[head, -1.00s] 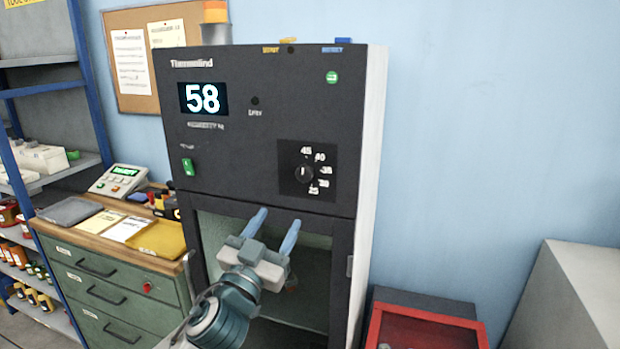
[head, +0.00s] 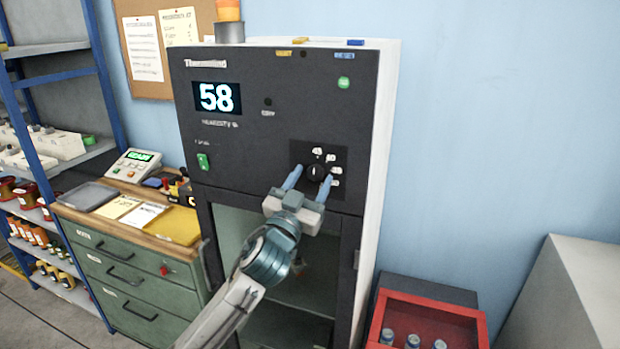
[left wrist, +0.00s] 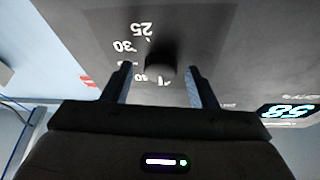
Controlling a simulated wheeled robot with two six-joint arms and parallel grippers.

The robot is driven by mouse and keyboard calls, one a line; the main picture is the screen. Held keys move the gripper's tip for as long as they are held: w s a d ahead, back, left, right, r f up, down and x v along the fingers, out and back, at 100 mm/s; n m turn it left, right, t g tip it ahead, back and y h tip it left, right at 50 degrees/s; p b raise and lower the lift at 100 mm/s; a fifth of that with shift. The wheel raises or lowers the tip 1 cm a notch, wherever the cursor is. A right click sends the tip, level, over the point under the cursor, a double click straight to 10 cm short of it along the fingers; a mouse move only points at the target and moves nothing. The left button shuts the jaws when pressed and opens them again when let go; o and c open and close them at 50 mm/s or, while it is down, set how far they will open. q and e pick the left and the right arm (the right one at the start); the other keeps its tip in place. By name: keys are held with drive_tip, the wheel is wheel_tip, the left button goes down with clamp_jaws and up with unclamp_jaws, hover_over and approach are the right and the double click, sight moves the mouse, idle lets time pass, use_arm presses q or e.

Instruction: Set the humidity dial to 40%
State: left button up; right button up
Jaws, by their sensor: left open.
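The humidity dial (head: 317,172) is a round black knob on the lower right of the dark cabinet's front panel (head: 240,150), with white numbers around it. Its pointer setting is too small to read surely. The display (head: 217,97) reads 58. My left gripper (head: 308,178) is open, its two blue fingers pointing up at the panel on either side of the dial's lower part. In the left wrist view the knob (left wrist: 160,66) lies between and just beyond the open fingertips (left wrist: 158,72); contact cannot be told. My right gripper is not in view.
The cabinet's lower chamber (head: 290,285) is below my left arm. A red crate (head: 432,320) with several cans stands at lower right. A grey box (head: 570,300) is at far right.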

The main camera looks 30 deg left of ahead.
use_arm(q)
drive_tip(key=c, duration=1)
drive_tip(key=shift+m, duration=0.3)
drive_tip(key=m+h+p, duration=0.2)
drive_tip(key=m, duration=0.1)
drive_tip(key=m+h+p, duration=0.1)
drive_tip(key=m, duration=0.1)
drive_tip(key=shift+a+r+g+p, duration=0.2)
drive_tip(key=shift+r+g+p, duration=0.1)
drive_tip(key=shift+p, duration=0.1)
drive_tip(key=m+p, duration=0.1)
drive_tip(key=m, duration=0.1)
drive_tip(key=m+h+p, duration=0.1)
drive_tip(key=p, duration=0.1)
drive_tip(key=shift+s+m+g+h, duration=0.1)
drive_tip(key=shift+m+g+h, duration=0.2)
drive_tip(key=shift+m, duration=0.1)
drive_tip(key=shift+f+m+p, duration=0.1)
drive_tip(key=shift+m+p, duration=0.6)
drive_tip(key=shift+p, duration=0.05)
drive_tip(key=o, duration=1)
